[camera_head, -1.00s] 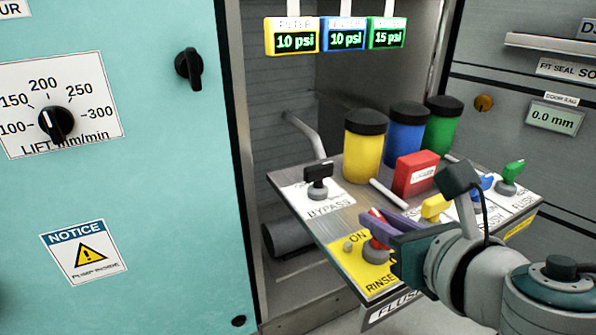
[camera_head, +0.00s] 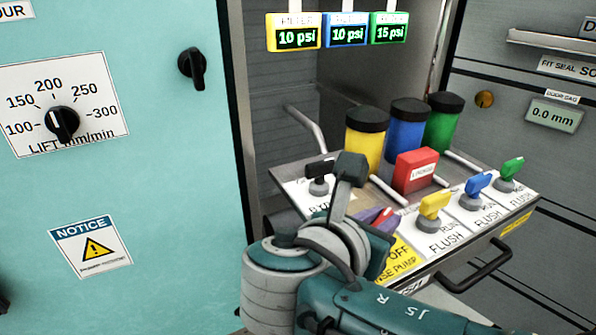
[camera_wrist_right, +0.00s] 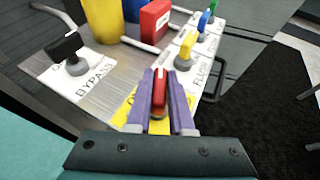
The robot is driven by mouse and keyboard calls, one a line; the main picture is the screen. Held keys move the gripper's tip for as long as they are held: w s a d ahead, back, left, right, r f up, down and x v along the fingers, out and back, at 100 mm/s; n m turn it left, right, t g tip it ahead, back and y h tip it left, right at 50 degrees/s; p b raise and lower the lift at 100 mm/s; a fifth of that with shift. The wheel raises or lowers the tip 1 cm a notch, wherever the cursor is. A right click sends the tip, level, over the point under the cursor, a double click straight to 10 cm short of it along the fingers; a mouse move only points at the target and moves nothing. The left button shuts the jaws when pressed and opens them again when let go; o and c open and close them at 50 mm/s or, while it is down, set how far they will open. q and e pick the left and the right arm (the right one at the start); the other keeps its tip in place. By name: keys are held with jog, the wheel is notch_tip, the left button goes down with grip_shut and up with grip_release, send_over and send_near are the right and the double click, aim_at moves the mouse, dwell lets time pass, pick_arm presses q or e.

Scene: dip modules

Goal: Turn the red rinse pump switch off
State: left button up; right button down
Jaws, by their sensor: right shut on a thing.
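The red rinse pump switch (camera_head: 384,214) sits on a yellow plate (camera_head: 400,262) at the front left of the tilted panel. OFF shows on the right of that plate; its left part is hidden behind my arm. My right gripper (camera_head: 376,217) is shut on the red handle, with a purple finger on each side. In the right wrist view, the red switch (camera_wrist_right: 159,88) stands between the two fingers of my right gripper (camera_wrist_right: 160,76), lined up with them. My left gripper is not in view.
A black bypass switch (camera_head: 319,178) is close to my right wrist. Yellow (camera_head: 433,204), blue (camera_head: 477,184) and green (camera_head: 509,168) flush switches line the panel's right side. A red box (camera_head: 415,172) and three canisters stand behind. A black handle (camera_head: 490,272) juts from the front.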

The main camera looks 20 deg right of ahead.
jog(key=m+g+h+b, duration=0.1)
jog(key=m+g+b, duration=0.2)
jog(key=shift+f+b, duration=0.2)
jog(key=shift+b, duration=0.1)
jog(key=shift+r+m+g+h+b, duration=0.2)
jog(key=shift+m+g+h+b, duration=0.2)
jog(key=shift+m+g+b, duration=0.7)
jog(key=c, duration=0.8)
grip_release()
jog(key=shift+r, duration=0.15)
